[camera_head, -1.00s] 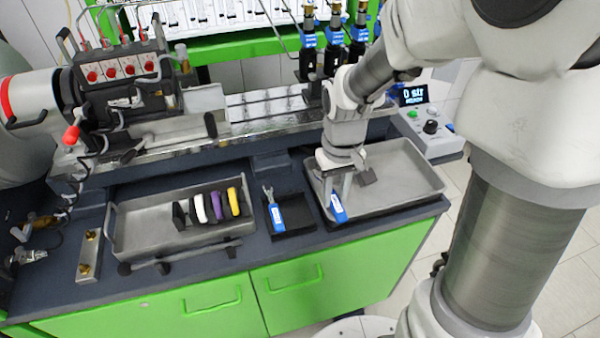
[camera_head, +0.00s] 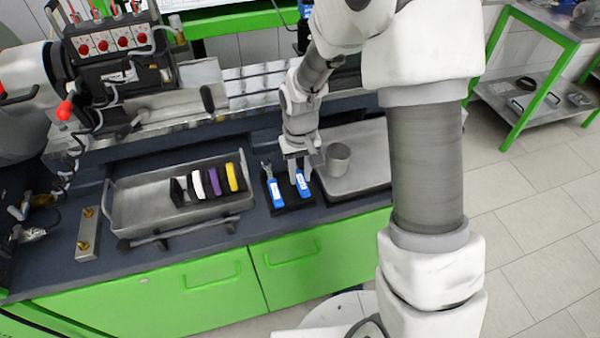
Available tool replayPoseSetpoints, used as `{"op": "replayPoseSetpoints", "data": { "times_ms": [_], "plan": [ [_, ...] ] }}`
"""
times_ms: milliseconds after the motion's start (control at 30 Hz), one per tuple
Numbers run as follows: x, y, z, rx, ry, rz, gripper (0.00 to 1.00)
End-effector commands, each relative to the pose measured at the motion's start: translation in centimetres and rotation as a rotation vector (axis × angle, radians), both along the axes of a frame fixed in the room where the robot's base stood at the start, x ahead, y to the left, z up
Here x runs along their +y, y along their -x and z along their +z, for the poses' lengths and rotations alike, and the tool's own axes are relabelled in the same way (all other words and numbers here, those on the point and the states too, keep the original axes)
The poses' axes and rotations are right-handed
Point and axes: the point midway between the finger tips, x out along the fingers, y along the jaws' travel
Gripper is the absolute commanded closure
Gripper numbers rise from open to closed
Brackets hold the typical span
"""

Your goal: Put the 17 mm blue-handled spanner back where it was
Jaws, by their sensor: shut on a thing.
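My gripper (camera_head: 298,168) points down over the right part of a small black tray (camera_head: 288,209) on the bench. It is shut on a blue-handled spanner (camera_head: 303,186), whose handle shows just in front of the fingers; its metal end is mostly hidden by the gripper. A second blue-handled spanner (camera_head: 276,192) lies in the left part of the same black tray, its metal jaw toward the back. The held spanner is roughly parallel beside it. I cannot tell whether the held one touches the tray floor. The size marks are too small to read.
A metal tray (camera_head: 375,183) with a grey cup (camera_head: 338,158) stands close right of the black tray. To the left is a metal tray (camera_head: 140,222) with a rack of white, purple and yellow handles (camera_head: 214,181). Green cabinet fronts (camera_head: 330,248) lie below the bench edge.

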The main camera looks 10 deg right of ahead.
Motion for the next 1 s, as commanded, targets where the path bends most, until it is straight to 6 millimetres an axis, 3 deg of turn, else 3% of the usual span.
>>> {"op": "replayPoseSetpoints", "data": {
  "times_ms": [533, 567, 700, 1000],
  "plan": [
    [0.0, 0.0, -1.0, -0.001, 0.0, 0.001, 1.0],
    [0.0, 0.0, -1.0, 0.0, 0.0, 0.001, 0.67],
    [0.0, 0.0, -0.9, 0.0, 0.0, 0.001, 0.42],
    [0.0, 0.0, -0.8, -0.001, 0.0, 0.0, 0.41]
  ]
}}
